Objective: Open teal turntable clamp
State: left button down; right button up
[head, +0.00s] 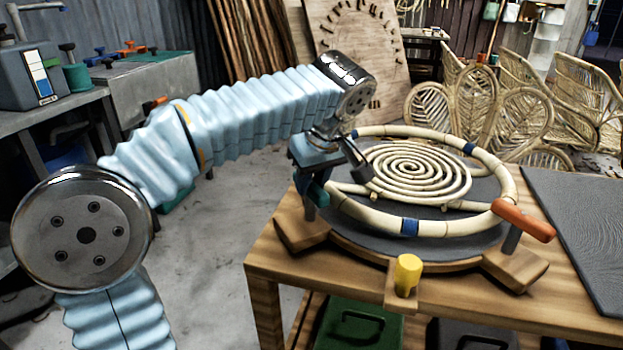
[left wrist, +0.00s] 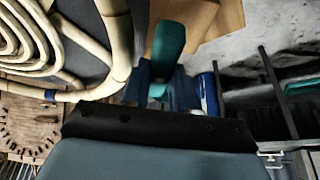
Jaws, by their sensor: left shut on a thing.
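The teal turntable clamp (head: 318,190) is at the left edge of the round turntable (head: 450,246), partly hidden by my gripper in the head view. Its teal handle also shows in the left wrist view (left wrist: 169,38), between and beyond the dark blue fingers. My left gripper (head: 322,172) is shut on this handle. The rattan ring (head: 455,228) with blue bands lies on the turntable around a rattan spiral (head: 408,172). How the clamp's lower end meets the ring is hidden. My right gripper does not show.
An orange-handled clamp (head: 524,220) stands at the turntable's right, and a yellow knob (head: 408,270) at its front. A dark mat (head: 585,225) lies on the wooden table (head: 270,262) to the right. Rattan chair backs (head: 520,115) stand behind. Floor left of the table is clear.

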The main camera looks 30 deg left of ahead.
pick_arm(q)
jog(key=shift+f, duration=0.15)
dwell(0.3)
jog(key=c, duration=0.9)
grip_release()
jog(key=v, duration=1.4)
jog(key=shift+w+a, duration=0.15)
